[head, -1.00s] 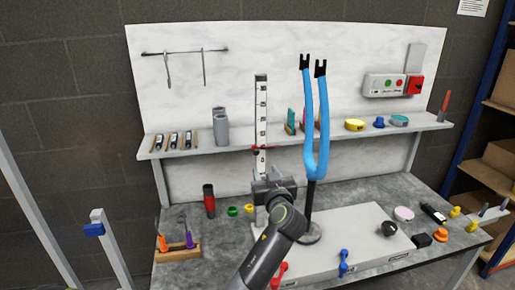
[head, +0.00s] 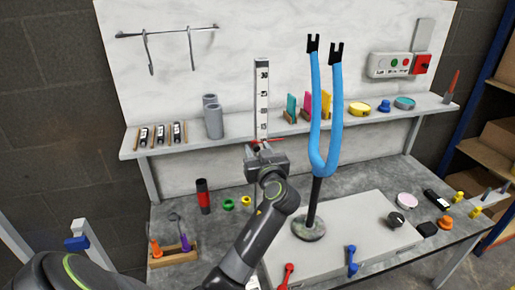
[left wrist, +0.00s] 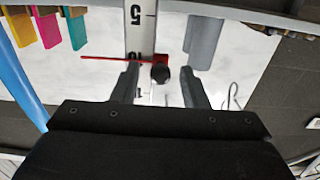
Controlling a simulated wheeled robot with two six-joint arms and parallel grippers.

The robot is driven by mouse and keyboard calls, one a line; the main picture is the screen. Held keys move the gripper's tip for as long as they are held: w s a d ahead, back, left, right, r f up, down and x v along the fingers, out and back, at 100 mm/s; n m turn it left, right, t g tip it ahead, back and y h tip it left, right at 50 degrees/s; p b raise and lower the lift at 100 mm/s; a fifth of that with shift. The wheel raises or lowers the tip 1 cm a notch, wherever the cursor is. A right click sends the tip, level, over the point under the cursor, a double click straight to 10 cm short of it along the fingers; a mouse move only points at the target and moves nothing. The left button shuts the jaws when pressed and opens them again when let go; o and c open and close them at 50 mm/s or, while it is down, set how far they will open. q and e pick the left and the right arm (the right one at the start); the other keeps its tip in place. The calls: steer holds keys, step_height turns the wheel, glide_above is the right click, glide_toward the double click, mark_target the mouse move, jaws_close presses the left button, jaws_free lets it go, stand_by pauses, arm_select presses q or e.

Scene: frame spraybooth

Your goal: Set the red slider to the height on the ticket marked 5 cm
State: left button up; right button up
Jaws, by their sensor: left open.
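The red slider (head: 268,141) sits on the upright white scale (head: 262,100), low on it. In the left wrist view, which is upside down, the red slider (left wrist: 108,59) lies close to the 10 mark, with a dark round knob (left wrist: 160,73) in front. My left gripper (head: 262,150) is just in front of the slider. In the left wrist view my left gripper (left wrist: 160,85) is open, a finger to each side of the knob, not visibly closed on it. Teal (head: 291,108), pink (head: 305,106) and yellow (head: 326,104) cards stand on the shelf; I cannot read them. My right gripper is out of view.
A blue fork (head: 323,130) on a stand rises close to the right of the scale. Grey cylinders (head: 213,118) stand on the shelf (head: 240,140) to its left. A grey box (head: 345,235) fills the bench's middle.

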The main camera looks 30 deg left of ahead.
arm_select(q)
steer(key=c, duration=0.3)
jaws_close()
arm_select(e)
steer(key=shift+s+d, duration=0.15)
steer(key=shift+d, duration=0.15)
arm_select(q)
steer(key=shift+f, duration=0.1)
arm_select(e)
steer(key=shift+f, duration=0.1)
